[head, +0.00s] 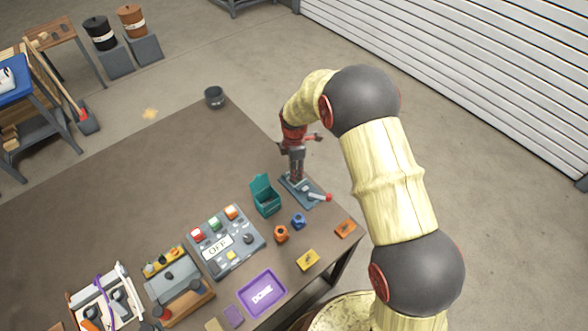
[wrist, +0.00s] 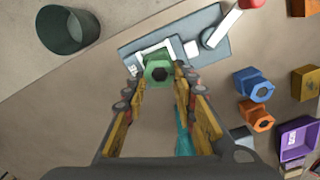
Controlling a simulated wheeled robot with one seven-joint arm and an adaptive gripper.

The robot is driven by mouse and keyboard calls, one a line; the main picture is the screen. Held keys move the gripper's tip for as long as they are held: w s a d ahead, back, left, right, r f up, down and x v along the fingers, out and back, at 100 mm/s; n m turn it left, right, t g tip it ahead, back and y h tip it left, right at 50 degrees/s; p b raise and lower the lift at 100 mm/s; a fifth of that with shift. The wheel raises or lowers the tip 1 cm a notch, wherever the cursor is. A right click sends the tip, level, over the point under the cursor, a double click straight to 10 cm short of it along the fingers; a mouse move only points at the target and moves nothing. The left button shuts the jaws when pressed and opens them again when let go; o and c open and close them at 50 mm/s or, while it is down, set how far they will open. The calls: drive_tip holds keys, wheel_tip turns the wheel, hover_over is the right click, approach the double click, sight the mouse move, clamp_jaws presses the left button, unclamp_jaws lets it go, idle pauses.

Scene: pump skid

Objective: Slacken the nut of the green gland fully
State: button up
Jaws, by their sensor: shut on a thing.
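The green gland nut (wrist: 158,68) shows in the wrist view as a green hexagonal piece with a dark round hole in its middle. It sits over the blue-grey base plate (wrist: 190,42). My gripper (wrist: 159,76) is shut on the nut, with one finger on each side of it. In the head view my gripper (head: 296,178) points down at the base plate (head: 308,193) near the table's far right edge. The nut is hidden there by the gripper. How far the nut is turned cannot be told.
A lever with a red knob (head: 328,197) lies on the plate's right side. A teal open box (head: 264,194) stands close to my gripper. Blue (head: 298,221) and orange (head: 281,234) fittings lie nearby.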

drive_tip(key=shift+s+n, duration=0.1)
drive_tip(key=shift+n, duration=2.1)
drive_tip(key=o, duration=1.2)
drive_tip(key=shift+c, duration=0.2)
wheel_tip(320, 180, up, 12)
